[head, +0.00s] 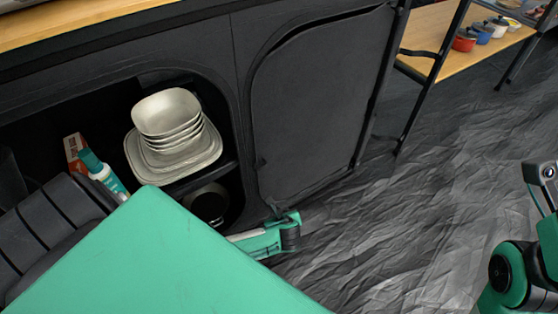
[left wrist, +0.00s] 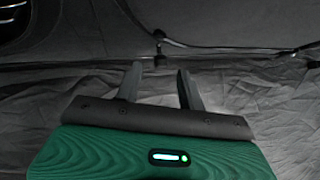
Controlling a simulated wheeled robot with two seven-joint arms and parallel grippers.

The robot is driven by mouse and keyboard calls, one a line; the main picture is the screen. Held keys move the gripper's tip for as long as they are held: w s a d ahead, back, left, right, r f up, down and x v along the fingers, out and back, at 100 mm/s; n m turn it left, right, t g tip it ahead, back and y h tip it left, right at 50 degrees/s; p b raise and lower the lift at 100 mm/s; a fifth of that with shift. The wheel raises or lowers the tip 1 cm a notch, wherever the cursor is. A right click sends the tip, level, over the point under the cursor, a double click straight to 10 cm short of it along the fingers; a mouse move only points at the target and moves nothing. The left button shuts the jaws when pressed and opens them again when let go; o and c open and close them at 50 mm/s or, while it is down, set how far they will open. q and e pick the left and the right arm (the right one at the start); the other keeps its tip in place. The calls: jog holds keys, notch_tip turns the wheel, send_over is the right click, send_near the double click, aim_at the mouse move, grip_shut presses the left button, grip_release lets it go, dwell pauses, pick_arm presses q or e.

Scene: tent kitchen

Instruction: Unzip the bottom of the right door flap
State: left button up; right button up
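The right door flap (head: 312,98) is a dark grey panel with rounded corners, and it covers the cabinet's right compartment. A dark seam runs round its edge, and a gap shows along its top. My left gripper (head: 279,213) is at the flap's lower left corner, low near the floor. In the left wrist view its two fingers (left wrist: 160,85) are apart with nothing seen between them. A small dark tab, which looks like a zip pull (left wrist: 159,46), hangs on the seam just ahead of the fingertips. I cannot tell whether they touch.
The left compartment is open, with stacked bowls (head: 168,113) and plates (head: 140,163), a teal-capped bottle (head: 102,174) and a dark pot (head: 207,203). A shelf rack (head: 440,40) with small coloured pots stands at the upper right. The crinkled grey floor (head: 400,220) is clear.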

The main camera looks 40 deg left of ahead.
aim_at(277, 208)
pick_arm(q)
jog(key=shift+b+x, duration=0.55)
jog(key=shift+x, duration=0.75)
grip_shut()
